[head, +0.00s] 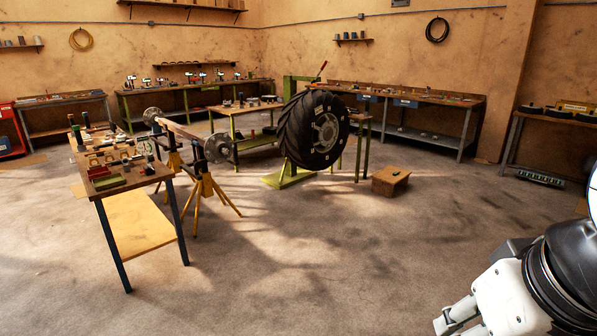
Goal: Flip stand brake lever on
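A green stand (287,90) holds a large black tyre (296,128) upright on its wheel near the middle of the room. A thin lever with a red handle (322,68) sticks up, tilted right, at the top of the stand behind the tyre. It is small, so I cannot tell whether its setting is on or off. The stand's green foot (283,178) rests on the floor. The tyre hides much of the stand. My arm shows at the lower right, far from the stand.
A small wooden box (390,181) stands on the floor right of the tyre. An axle (185,131) rests on yellow stands (203,190) to the left, behind a cluttered workbench (150,178). More benches line the walls. The floor in front is clear.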

